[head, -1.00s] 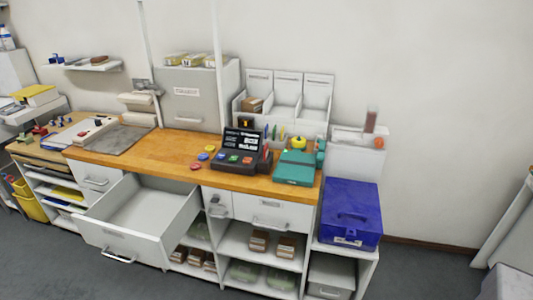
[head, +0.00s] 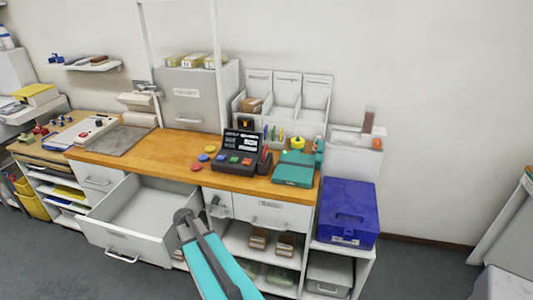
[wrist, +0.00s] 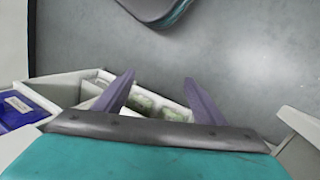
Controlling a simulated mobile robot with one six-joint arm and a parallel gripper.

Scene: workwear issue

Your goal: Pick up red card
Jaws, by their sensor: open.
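I cannot pick out a red card with certainty. A row of small upright coloured cards (head: 274,134) stands on the counter behind the dark till (head: 238,152); they are too small to tell each one's colour surely. My gripper (wrist: 163,84) shows in the wrist view with its two purple fingers spread apart and nothing between them. Beyond the fingers are green packs (wrist: 174,115) on a low shelf, and grey floor. In the head view my arm rises in front of the cabinet; the fingers cannot be made out there.
The wooden counter (head: 165,148) also holds coloured discs (head: 204,157) and a teal box (head: 293,170). An open, empty drawer (head: 150,212) juts out at the left front. A blue case (head: 348,212) stands on the lower unit at right.

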